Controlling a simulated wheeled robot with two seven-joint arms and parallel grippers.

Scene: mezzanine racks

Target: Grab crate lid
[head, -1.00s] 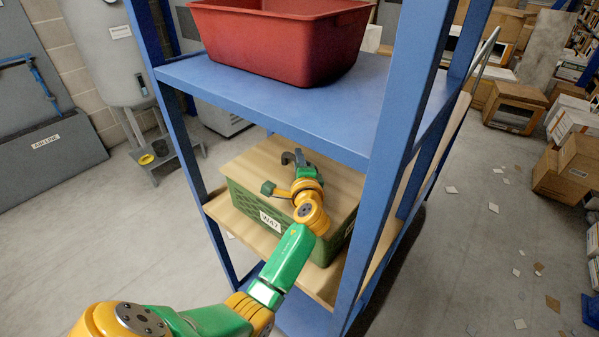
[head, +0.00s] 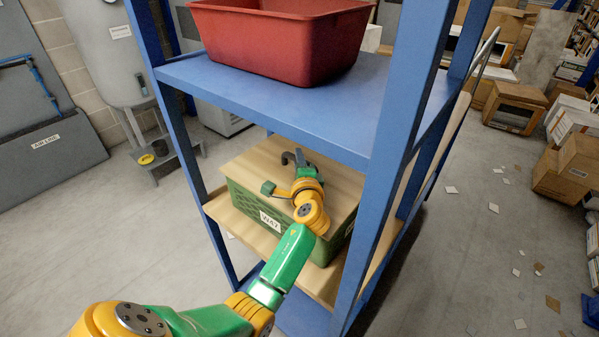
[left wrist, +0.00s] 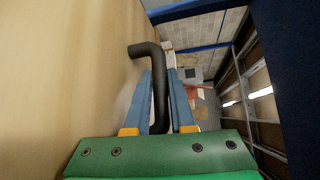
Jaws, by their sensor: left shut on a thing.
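The crate lid (head: 262,163) is a flat, pale wooden board on top of a green crate (head: 243,206) labelled W47, on the rack's middle shelf. A dark bent handle (head: 287,157) stands at the lid's far part; it also shows in the left wrist view (left wrist: 157,60). My left gripper (head: 299,162) reaches over the lid from the front. In the left wrist view its two blue fingers (left wrist: 162,78) are closed on the handle, one on each side. The lid appears to rest on the crate. My right gripper is not in view.
Blue rack posts (head: 385,180) flank the opening, and a blue upper shelf (head: 270,101) sits above my arm. A red bin (head: 285,42) stands on that shelf. Cardboard boxes (head: 515,105) and scattered scraps lie on the floor at right.

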